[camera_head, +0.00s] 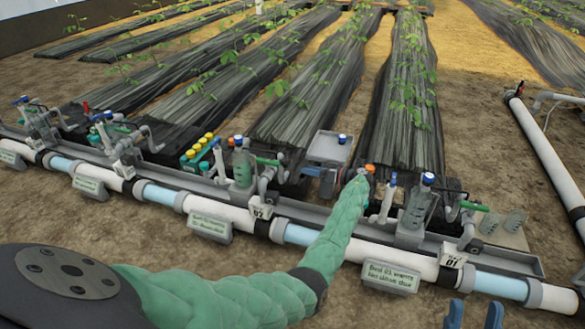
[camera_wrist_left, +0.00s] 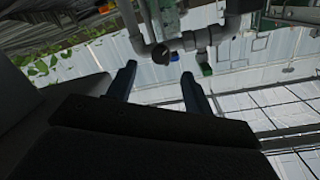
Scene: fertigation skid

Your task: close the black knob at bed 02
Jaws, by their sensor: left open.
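The bed 02 tag (camera_head: 258,208) hangs on the white pipe in the head view, below a grey pipe assembly with a green handle (camera_head: 268,161). In the left wrist view a black round knob (camera_wrist_left: 161,53) sits on grey pipework, just beyond and between my fingertips. My left gripper (camera_head: 309,172) reaches in from the right of the bed 02 assembly, partly hidden by its own wrist. Its two fingers (camera_wrist_left: 157,72) are apart and empty in the left wrist view; contact with the knob does not show. My right gripper (camera_head: 473,313) is open at the bottom edge, far from the knob.
A green bottle (camera_head: 242,167) stands left of the bed 02 pipework. A grey box (camera_head: 328,148) lies behind my left wrist. The bed 01 assembly (camera_head: 415,208) stands to the right. In the left wrist view, a green-capped fitting (camera_wrist_left: 206,69) lies right of the knob.

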